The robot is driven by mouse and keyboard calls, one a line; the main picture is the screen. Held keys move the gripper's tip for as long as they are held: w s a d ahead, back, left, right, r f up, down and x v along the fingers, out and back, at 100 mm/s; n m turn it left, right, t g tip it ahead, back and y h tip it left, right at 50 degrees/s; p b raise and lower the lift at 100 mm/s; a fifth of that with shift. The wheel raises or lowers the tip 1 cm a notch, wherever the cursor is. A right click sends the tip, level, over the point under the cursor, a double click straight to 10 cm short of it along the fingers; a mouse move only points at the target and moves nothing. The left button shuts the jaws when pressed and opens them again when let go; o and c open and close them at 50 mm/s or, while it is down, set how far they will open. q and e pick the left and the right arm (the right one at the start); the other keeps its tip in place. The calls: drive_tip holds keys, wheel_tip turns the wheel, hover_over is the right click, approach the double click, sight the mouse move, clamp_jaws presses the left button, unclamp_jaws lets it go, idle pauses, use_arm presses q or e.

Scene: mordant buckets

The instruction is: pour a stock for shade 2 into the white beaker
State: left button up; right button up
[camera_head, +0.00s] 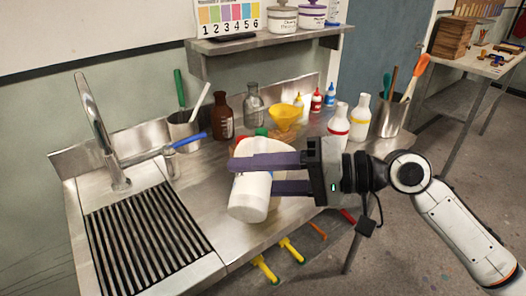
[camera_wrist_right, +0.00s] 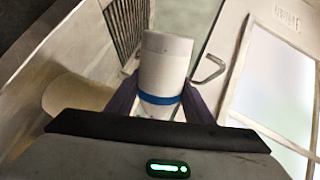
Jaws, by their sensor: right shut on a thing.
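My right gripper (camera_head: 252,174) is shut on a white bottle (camera_head: 249,200), held tilted over the front of the steel counter. In the right wrist view the bottle (camera_wrist_right: 166,65) sits between the fingers and shows a blue band. A pale rounded vessel (camera_head: 262,146) stands just behind the fingers, partly hidden; I cannot tell whether it is the white beaker. A tan rounded shape (camera_wrist_right: 75,97) is left of the bottle in the wrist view. My left gripper is not in view.
A sink grate (camera_head: 147,240) and tap (camera_head: 97,130) are at left. A utensil pot (camera_head: 389,117) is at right.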

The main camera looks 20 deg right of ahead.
drive_tip(key=shift+w+d+r+m+p, duration=0.2)
drive_tip(key=shift+w+r+m+p, duration=0.3)
drive_tip(key=shift+p, duration=0.7)
idle(1.4)
drive_tip(key=shift+f, duration=0.1)
